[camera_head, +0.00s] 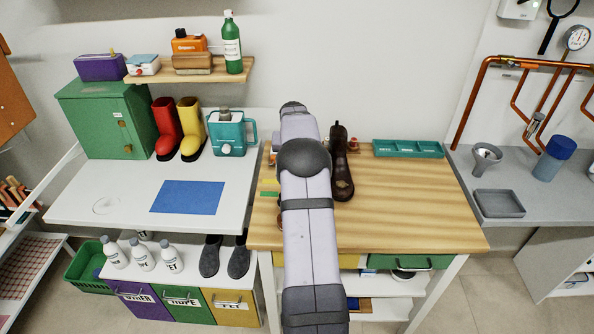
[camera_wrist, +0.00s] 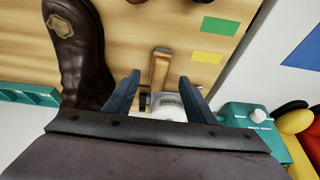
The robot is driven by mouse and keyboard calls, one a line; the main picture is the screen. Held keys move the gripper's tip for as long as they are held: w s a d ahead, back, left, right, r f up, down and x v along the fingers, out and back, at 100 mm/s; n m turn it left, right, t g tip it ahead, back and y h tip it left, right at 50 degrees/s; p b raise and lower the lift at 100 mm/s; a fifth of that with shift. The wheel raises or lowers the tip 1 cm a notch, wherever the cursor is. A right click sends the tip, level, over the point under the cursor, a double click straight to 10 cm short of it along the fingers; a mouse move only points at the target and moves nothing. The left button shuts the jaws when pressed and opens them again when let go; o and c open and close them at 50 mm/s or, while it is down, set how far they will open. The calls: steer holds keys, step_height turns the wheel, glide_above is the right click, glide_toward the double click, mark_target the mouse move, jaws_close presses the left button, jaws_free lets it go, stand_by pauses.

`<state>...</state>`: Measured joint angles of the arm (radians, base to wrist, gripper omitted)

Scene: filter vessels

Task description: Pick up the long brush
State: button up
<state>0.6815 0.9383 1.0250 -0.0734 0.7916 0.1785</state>
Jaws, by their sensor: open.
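My gripper (camera_head: 293,106) is mostly hidden behind my own arm in the head view. In the wrist view my gripper (camera_wrist: 160,76) is open, with its two dark blue fingers apart. A narrow wooden piece (camera_wrist: 160,68) shows between and beyond the fingertips, over the wooden bench top. It may be part of the long brush, but I cannot tell. No clear long brush shows in the head view.
A dark brown boot (camera_head: 341,170) stands on the wooden bench (camera_head: 410,205), close beside my gripper in the wrist view (camera_wrist: 75,45). A teal tray (camera_head: 408,149) lies at the bench's back. A teal jug (camera_head: 231,133) stands left. The bench's right side is clear.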

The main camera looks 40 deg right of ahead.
steer(key=shift+p+x, duration=1.45)
steer(key=shift+x, duration=1.35)
steer(key=shift+c, duration=0.6)
steer(key=c, duration=1)
